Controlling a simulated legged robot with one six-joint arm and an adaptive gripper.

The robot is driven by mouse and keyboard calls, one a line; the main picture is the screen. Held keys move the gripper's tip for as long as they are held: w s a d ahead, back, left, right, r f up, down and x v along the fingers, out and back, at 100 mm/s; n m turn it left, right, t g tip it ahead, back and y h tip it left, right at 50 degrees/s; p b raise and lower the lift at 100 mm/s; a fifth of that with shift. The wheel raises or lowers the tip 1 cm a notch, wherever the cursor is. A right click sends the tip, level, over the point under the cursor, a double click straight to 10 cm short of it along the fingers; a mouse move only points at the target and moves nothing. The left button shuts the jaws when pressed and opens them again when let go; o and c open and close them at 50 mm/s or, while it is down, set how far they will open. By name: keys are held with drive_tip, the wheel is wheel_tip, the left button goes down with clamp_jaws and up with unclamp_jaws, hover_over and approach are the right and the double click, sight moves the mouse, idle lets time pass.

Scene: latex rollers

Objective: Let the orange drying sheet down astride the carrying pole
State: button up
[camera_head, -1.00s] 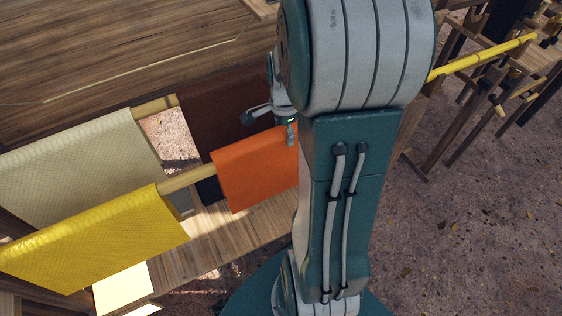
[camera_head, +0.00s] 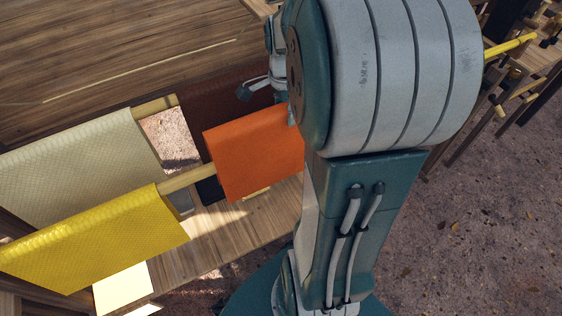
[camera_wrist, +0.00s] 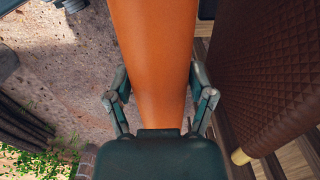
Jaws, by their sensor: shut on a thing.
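The orange drying sheet (camera_head: 255,155) hangs folded over, its fold above the line of the front wooden pole (camera_head: 188,178), whose near length shows left of it. My gripper (camera_wrist: 160,92) is shut on the sheet; in the wrist view the orange sheet (camera_wrist: 155,45) runs up between the two fingers. In the head view my arm hides the gripper and the sheet's right end. A yellow pole (camera_head: 510,46) shows at the upper right on dark wooden supports; my arm covers its near part. I cannot tell which pole is the carrying pole.
A yellow sheet (camera_head: 95,240) and a cream sheet (camera_head: 80,165) hang on the rack at left. A dark brown sheet (camera_head: 225,110) hangs behind the orange one; it is close on the right in the wrist view (camera_wrist: 265,75). Open ground (camera_head: 480,240) lies at right.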

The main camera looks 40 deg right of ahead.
wheel_tip(320, 180, up, 19)
drive_tip(key=shift+r, duration=0.15)
idle(1.9)
